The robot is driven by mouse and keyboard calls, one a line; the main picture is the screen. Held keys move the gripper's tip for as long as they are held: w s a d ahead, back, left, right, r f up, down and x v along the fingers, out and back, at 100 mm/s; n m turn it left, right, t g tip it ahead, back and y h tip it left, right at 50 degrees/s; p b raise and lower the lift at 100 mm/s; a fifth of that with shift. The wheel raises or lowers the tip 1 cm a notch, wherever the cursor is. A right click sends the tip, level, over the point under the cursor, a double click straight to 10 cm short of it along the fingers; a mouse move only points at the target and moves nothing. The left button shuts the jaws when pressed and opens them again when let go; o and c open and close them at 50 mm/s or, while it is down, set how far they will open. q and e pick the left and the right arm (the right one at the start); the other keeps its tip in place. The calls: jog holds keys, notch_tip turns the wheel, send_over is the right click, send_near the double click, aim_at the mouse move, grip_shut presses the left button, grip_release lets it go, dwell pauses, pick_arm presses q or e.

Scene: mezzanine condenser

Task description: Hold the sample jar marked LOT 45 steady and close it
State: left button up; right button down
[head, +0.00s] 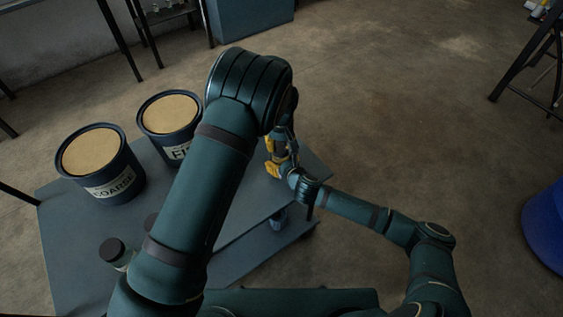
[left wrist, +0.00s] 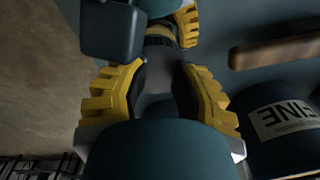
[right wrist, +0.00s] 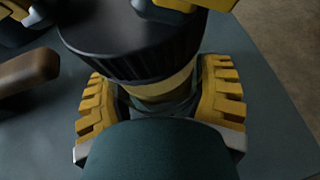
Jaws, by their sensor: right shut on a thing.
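A jar with a ribbed black lid (right wrist: 130,45) and a tan band (right wrist: 165,92) under it stands in front of my right gripper (right wrist: 160,100). The right fingers are shut on the jar's body, one on each side below the lid. My left gripper (left wrist: 162,75) is at the lid from the other side; its yellow fingers also show at the top of the right wrist view. Dark surfaces lie between the left fingers, and I cannot tell whether they grip the lid. In the head view my left arm hides most of the jar. No lot marking is readable.
Bins marked COARSE (head: 100,165) and FINE (head: 168,122) stand on the blue-grey cart (head: 65,245). Another black-lidded jar (head: 115,252) stands near its front. A wooden bar (right wrist: 28,72) lies close to the held jar.

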pick_arm(q)
notch_tip(320, 180, up, 12)
jog(key=shift+s+d+f, duration=0.15)
jog(key=shift+s+d, duration=0.1)
pick_arm(e)
grip_release()
jog(key=v, duration=1.2)
